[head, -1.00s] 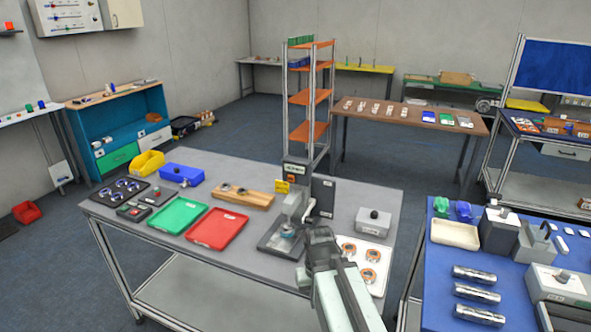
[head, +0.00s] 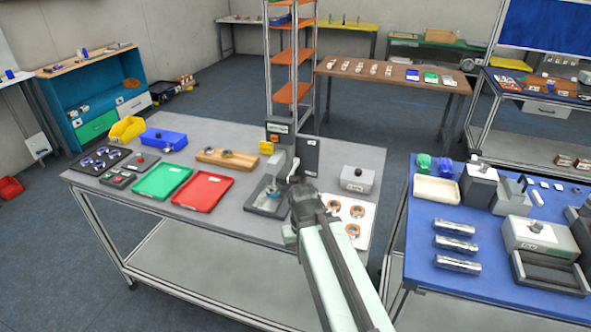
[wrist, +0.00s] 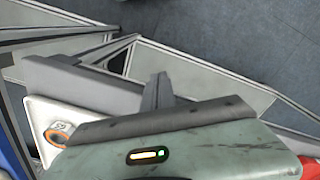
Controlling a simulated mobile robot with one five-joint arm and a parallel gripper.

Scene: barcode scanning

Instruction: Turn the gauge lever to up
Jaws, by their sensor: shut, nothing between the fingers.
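The gauge (head: 280,150) is a grey upright stand with a dark base plate (head: 262,207), near the right part of the grey table. A small pale lever-like part (head: 294,170) shows on its right side; its exact position is hard to tell. My gripper (head: 299,188) is at the end of my arm, just in front of and right of the stand, and overlaps it in the picture. I cannot tell whether it touches the lever. In the wrist view, a grey finger shape (wrist: 157,93) points up past my housing, with nothing held. The gauge is not clear there.
A white tray with orange rings (head: 365,222) lies right of my gripper, and a grey box (head: 357,179) stands behind it. Red (head: 202,191) and green (head: 161,182) trays lie to the left. A blue table (head: 425,238) is at the right.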

